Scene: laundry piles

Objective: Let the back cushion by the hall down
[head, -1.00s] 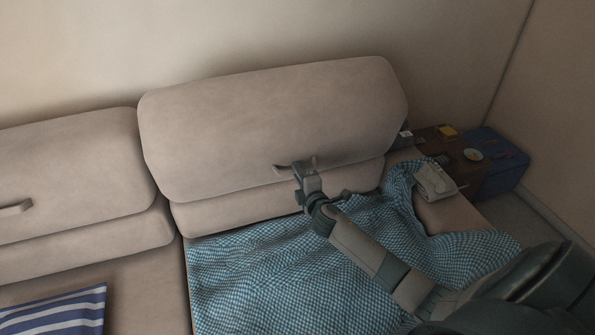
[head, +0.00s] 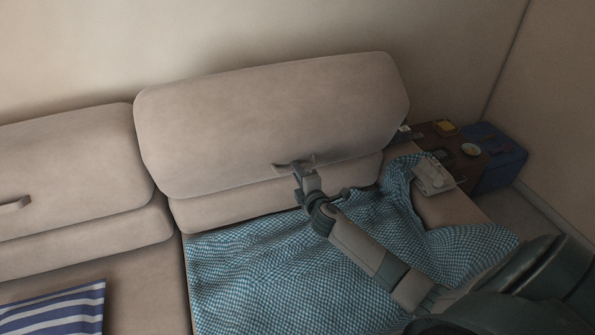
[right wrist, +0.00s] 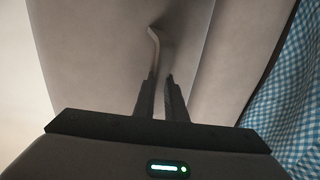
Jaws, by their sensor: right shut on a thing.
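The right back cushion (head: 270,120) is a large beige pad standing up and leaning against the wall above a lower pad. A small fabric pull tab is at its lower front edge. My right gripper (head: 299,168) is shut on that tab, which also shows between the fingers in the right wrist view (right wrist: 160,52). The other back cushion (head: 70,160) stands to the left, with its own pull tab (head: 16,205) free. My left gripper is not in view.
A blue checked blanket (head: 270,265) covers the seat below the right cushion. A striped pillow (head: 55,308) lies on the left seat. A white object (head: 432,175) sits on the right arm. A wooden side table (head: 455,150) and a blue box (head: 500,165) stand beyond it.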

